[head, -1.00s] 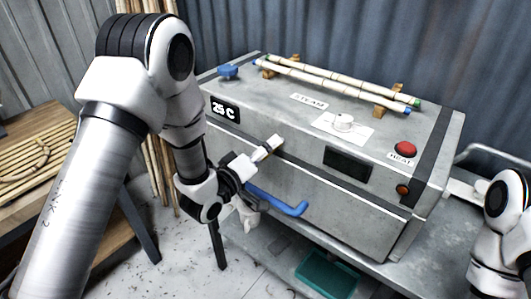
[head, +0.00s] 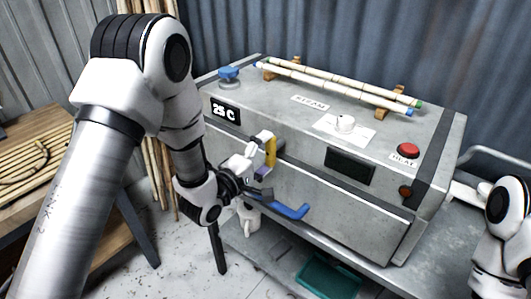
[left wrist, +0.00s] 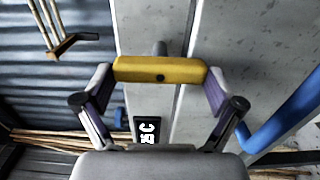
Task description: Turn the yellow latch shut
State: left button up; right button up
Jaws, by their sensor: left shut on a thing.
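The yellow latch (head: 270,152) is on the front of the grey metal steam box (head: 345,215), across the dark seam under the lid. It stands roughly upright in the head view. My left gripper (head: 264,156) is shut on it, one finger at each end. In the left wrist view the yellow bar (left wrist: 160,70) of the latch lies between the two fingers of my left gripper (left wrist: 158,76), with its grey pivot behind it. Part of my right arm shows at the right edge of the head view; I see no fingers there.
A blue handle (head: 290,211) sticks out just below my left gripper. A wooden table (head: 40,190) stands at left.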

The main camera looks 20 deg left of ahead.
dwell(0.3)
pick_arm(q)
jog(key=o, duration=0.8)
jog(key=shift+s, duration=0.1)
jog(key=v, duration=0.7)
jog(key=shift+s, duration=0.1)
jog(key=shift+f, duration=0.1)
